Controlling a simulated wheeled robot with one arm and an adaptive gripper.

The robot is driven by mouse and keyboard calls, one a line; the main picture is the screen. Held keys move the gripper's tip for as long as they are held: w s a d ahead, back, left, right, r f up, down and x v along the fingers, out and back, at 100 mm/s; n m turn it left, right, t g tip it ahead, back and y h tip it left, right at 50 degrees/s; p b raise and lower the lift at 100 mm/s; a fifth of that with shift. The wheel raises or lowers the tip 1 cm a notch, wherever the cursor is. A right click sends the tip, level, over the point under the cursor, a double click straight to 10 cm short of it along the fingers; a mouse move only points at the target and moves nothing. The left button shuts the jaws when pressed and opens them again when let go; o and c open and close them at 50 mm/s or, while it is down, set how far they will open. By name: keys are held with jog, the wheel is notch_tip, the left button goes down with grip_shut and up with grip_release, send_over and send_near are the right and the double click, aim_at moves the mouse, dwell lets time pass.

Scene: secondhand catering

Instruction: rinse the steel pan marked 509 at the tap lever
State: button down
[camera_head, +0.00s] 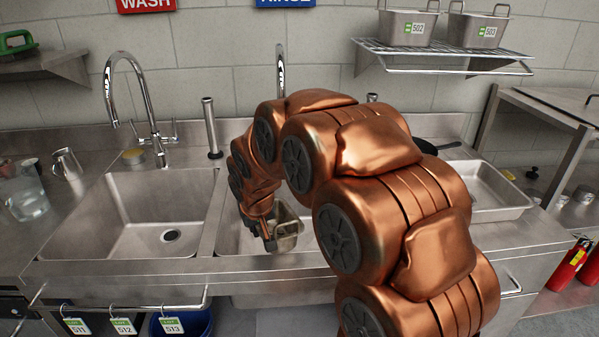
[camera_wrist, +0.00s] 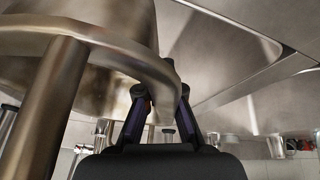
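A small steel pan (camera_head: 287,224) with upright loop handles is at the right-hand basin (camera_head: 232,238), below the blue RINSE sign (camera_head: 285,2). I cannot read a number on it. My gripper (camera_wrist: 160,92) has its fingers closed around the pan's bar handle (camera_wrist: 105,40) in the wrist view, with the pan wall (camera_wrist: 110,90) close beside. In the head view my arm hides most of the gripper. I cannot tell whether the pan touches the basin floor. The rinse tap (camera_head: 281,68) shows only its upper spout; its base and lever are hidden behind my arm.
The left basin (camera_head: 150,215) is empty, with a gooseneck tap (camera_head: 145,85). A steel standpipe (camera_head: 211,128) stands between the basins. A jug (camera_head: 25,195) stands left. Pans 502 (camera_head: 398,28) and 503 (camera_head: 472,30) sit on the wall rack. A shallow tray (camera_head: 490,190) is at right.

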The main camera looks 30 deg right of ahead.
jog(key=shift+a, duration=0.2)
jog(key=shift+a, duration=0.35)
jog(key=shift+d+b, duration=0.1)
jog(key=shift+b, duration=0.2)
jog(key=shift+d, duration=0.45)
jog(key=shift+a, duration=0.25)
dwell(0.4)
jog(key=shift+a+b, duration=0.35)
